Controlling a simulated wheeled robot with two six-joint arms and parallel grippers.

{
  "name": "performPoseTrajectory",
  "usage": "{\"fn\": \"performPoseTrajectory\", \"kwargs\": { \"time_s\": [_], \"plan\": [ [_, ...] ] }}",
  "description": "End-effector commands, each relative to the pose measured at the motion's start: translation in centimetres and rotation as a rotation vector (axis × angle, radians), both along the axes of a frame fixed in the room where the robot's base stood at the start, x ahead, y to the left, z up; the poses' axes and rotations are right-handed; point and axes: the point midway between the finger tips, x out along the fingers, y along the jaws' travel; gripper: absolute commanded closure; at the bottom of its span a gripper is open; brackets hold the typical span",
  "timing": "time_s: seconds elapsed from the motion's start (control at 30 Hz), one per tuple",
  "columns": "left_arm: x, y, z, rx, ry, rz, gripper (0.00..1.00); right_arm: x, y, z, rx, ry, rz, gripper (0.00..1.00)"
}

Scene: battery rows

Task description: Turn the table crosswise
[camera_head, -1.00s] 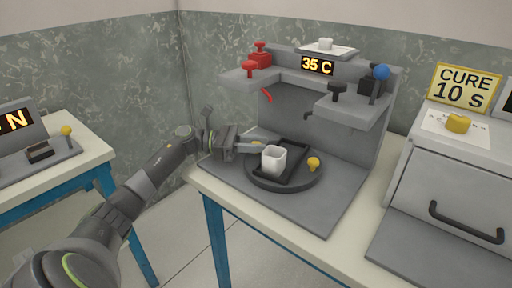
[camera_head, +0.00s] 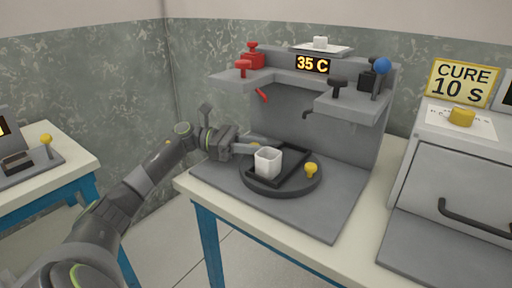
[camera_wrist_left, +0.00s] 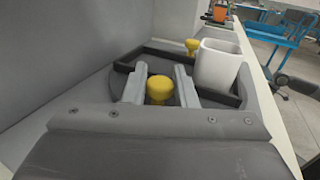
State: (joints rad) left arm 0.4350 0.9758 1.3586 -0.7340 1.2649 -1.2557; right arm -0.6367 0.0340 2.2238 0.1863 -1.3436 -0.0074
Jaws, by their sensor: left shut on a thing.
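The round dark grey turntable (camera_head: 258,188) sits on a grey base plate on the bench. On it lies a black tray (camera_head: 297,165) set at a slant, and a white square cup (camera_head: 267,162) stands upright at the tray's near end. One yellow knob (camera_head: 311,170) stands on the turntable's right side. My left gripper (camera_head: 257,146) reaches in from the left at the far-left rim. In the left wrist view, my left gripper (camera_wrist_left: 160,80) has its fingers on both sides of another yellow knob (camera_wrist_left: 159,90). My right gripper is not in view.
Behind the turntable stands a grey panel with a "35 C" display (camera_head: 312,64), red and black levers on shelves overhanging it. A grey box with a dark handle (camera_head: 474,219) stands at right. The base plate's front (camera_head: 320,215) is clear.

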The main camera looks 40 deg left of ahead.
Motion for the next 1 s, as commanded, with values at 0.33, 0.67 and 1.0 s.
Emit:
{"fn": "performPoseTrajectory", "kwargs": {
  "time_s": [0.33, 0.67, 1.0],
  "plan": [
    [0.0, 0.0, 0.1, -0.001, -0.001, 0.002, 0.7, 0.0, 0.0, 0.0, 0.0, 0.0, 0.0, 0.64],
    [0.0, 0.0, 0.0, 0.0, 0.0, 0.001, 0.55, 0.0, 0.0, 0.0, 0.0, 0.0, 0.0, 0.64],
    [-1.3, 3.2, -0.1, 0.003, 0.002, 0.005, 0.55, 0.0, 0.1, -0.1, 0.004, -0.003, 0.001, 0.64]
  ]
}}
